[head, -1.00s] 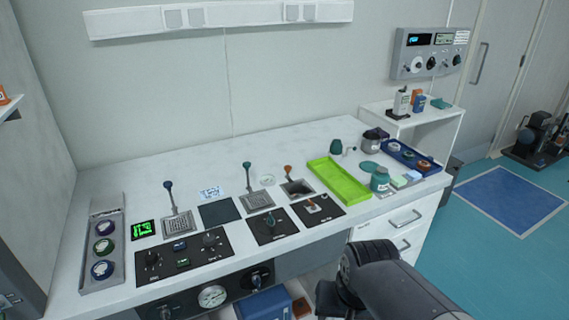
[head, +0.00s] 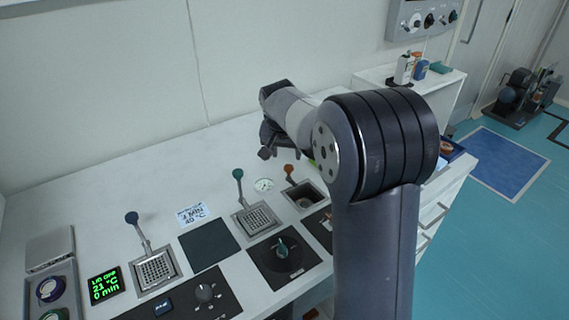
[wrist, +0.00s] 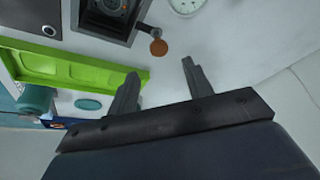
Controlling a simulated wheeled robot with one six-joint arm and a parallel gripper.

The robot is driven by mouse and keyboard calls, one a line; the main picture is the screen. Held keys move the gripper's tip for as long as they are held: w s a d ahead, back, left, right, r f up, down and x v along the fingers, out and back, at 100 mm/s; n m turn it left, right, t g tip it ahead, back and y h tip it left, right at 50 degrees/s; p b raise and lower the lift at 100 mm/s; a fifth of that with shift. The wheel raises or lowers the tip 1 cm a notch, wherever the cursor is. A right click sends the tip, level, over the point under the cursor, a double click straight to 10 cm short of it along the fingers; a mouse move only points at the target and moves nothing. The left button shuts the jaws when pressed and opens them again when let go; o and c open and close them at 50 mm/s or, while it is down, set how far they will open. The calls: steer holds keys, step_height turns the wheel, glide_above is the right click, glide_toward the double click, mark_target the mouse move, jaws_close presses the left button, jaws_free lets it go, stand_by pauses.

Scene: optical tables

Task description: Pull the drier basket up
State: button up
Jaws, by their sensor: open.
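Three wells with lever-handled baskets or inserts sit in the white worktop. One mesh basket (head: 155,270) has a blue-knobbed handle, another mesh basket (head: 257,218) has a green knob (head: 238,174). At the right, a dark open well (head: 307,197) has an orange knob (head: 289,169), also in the wrist view (wrist: 158,47). No label shows which one is the drier. My gripper (wrist: 158,84) is open and empty, its fingers spread below the orange knob in the wrist picture, apart from it. In the head view my gripper (head: 266,150) hangs above the rear worktop, partly hidden by my arm.
A green tray (wrist: 60,67) lies beside the orange-knobbed well, with a teal jar (wrist: 36,98) near it. A display (head: 105,286) and a control panel with a dial (head: 283,250) are at the front. The wall rises behind the worktop.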

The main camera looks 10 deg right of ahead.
mark_target(289, 167)
steer(key=x, duration=0.9)
steer(key=shift+f, duration=0.4)
steer(key=shift+c, duration=0.6)
jaws_close()
